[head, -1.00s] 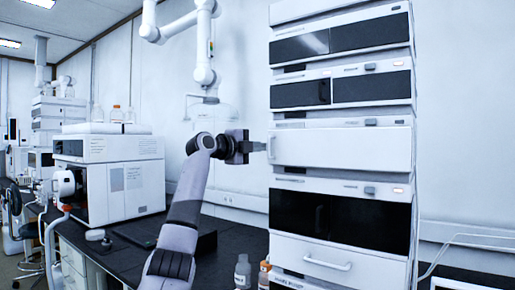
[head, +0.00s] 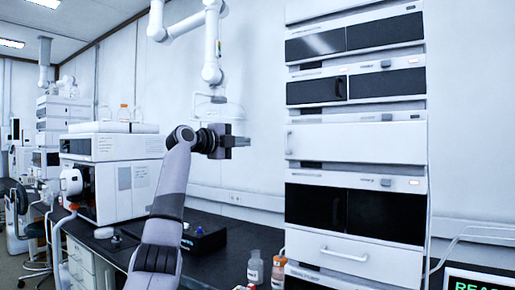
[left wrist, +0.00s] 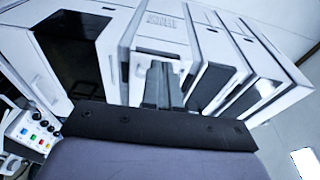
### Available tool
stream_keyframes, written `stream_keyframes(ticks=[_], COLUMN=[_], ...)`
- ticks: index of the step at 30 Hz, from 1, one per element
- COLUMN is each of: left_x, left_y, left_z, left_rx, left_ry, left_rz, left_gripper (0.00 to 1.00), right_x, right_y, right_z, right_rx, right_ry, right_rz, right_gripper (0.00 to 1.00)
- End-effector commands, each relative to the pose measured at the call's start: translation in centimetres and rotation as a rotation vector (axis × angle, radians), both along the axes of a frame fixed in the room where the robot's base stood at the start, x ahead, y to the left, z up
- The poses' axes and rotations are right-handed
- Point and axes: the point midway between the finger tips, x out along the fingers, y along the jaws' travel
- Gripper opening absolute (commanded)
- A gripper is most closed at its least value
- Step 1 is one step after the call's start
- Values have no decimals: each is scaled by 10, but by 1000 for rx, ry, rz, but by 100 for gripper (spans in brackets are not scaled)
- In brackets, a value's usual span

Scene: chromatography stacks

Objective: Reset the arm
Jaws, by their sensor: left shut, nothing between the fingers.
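My left gripper (head: 240,141) is shut and empty, held in the air to the left of the chromatography stack (head: 357,137). A clear gap lies between its fingertips and the stack's white front panel. In the left wrist view its closed fingers (left wrist: 160,85) point at the stack, with the white panels and dark doors behind them. My right gripper is not in view.
A black bench (head: 224,250) runs below my arm, with small bottles (head: 255,267) near the stack's foot. A white instrument (head: 112,170) stands on the bench at left. A screen (head: 478,282) shows at the lower right corner.

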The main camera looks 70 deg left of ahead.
Motion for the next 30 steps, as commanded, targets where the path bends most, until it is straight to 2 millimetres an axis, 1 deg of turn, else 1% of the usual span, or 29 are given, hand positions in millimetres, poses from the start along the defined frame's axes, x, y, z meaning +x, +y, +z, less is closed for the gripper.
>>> stream_keyframes(ticks=[1, 3, 6, 9, 16, 17, 19, 20, 23, 24, 26, 27, 29, 30], left_x=[-9, -16, -23, -26, -24, -21, -6, 3, 44, 62, 88, 103, 122, 133], left_y=[4, 7, 10, 11, 10, 9, 5, 1, -16, -26, -42, -54, -73, -87], left_z=[0, 1, 1, 2, 0, -2, -15, -23, -63, -85, -120, -145, -183, -209], left_rx=[0, 1, 1, 1, 0, -4, -20, -30, -81, -108, -147, -176, -215, -240], left_ry=[-3, -2, -2, -3, 3, 10, 43, 63, 161, 206, 280, 325, 391, 436], left_rz=[3, 3, 2, 1, -1, -2, -10, -14, -28, -33, -37, -37, -36, -32], left_gripper=[0, 0, 0, 0, 0, 0, 0, 0, 0, 0, 0, 0, 0, 0], right_x=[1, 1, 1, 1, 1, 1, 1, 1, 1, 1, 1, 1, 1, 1], right_y=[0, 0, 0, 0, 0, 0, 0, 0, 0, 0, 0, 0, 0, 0], right_z=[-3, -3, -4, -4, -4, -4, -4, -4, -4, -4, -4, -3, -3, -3], right_rx=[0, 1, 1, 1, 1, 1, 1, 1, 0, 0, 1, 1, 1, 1], right_ry=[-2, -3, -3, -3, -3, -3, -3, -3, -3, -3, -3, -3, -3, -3], right_rz=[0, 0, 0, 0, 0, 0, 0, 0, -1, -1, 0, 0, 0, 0], right_gripper=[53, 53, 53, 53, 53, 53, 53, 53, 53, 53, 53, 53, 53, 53])
